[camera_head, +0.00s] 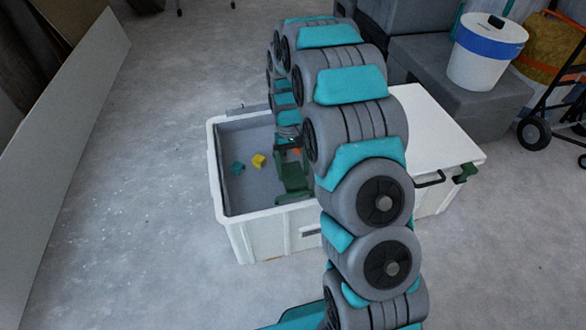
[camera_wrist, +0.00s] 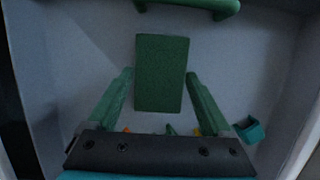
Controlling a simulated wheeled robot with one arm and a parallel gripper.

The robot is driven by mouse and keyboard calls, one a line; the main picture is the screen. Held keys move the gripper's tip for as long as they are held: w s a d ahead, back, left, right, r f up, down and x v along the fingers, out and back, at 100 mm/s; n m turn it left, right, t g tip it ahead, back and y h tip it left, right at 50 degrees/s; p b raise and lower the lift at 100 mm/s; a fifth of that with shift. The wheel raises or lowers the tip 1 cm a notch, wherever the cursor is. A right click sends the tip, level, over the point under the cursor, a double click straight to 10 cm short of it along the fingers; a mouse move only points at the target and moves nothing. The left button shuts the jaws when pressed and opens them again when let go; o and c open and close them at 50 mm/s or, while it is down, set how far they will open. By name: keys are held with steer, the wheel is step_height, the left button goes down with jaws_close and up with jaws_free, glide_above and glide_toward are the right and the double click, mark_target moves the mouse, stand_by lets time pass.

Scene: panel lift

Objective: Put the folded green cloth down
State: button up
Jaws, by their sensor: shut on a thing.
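The folded green cloth (camera_wrist: 161,72) is a flat dark green rectangle between the fingertips of my gripper (camera_wrist: 160,77) in the wrist view. The fingers are shut on its two sides. In the head view my gripper (camera_head: 291,182) reaches down inside the open left part of a white bin (camera_head: 252,240). There, cloth and green fingers are hard to tell apart, and my arm partly hides them. I cannot tell whether the cloth touches the bin floor.
A yellow block (camera_head: 258,160) and a teal piece (camera_head: 238,168) lie on the bin floor, left of my gripper. A white panel (camera_head: 430,135) covers the bin's right part. A green bar (camera_wrist: 190,5) crosses the top of the wrist view.

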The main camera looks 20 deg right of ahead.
mark_target(290, 164)
steer(key=shift+f, duration=0.1)
steer(key=o, duration=1)
steer(key=v, duration=1.2)
steer(key=s+r, duration=0.6)
steer(key=s, duration=0.2)
steer(key=shift+t, duration=0.7)
steer(key=s, duration=1)
steer(key=s+r, duration=0.1)
steer(key=s, duration=0.9)
steer(key=s+a+r, duration=0.1)
steer(key=s, duration=0.9)
steer(key=shift+s+a+r, duration=0.1)
steer(key=shift+s+r, duration=0.05)
steer(key=shift+r, duration=0.05)
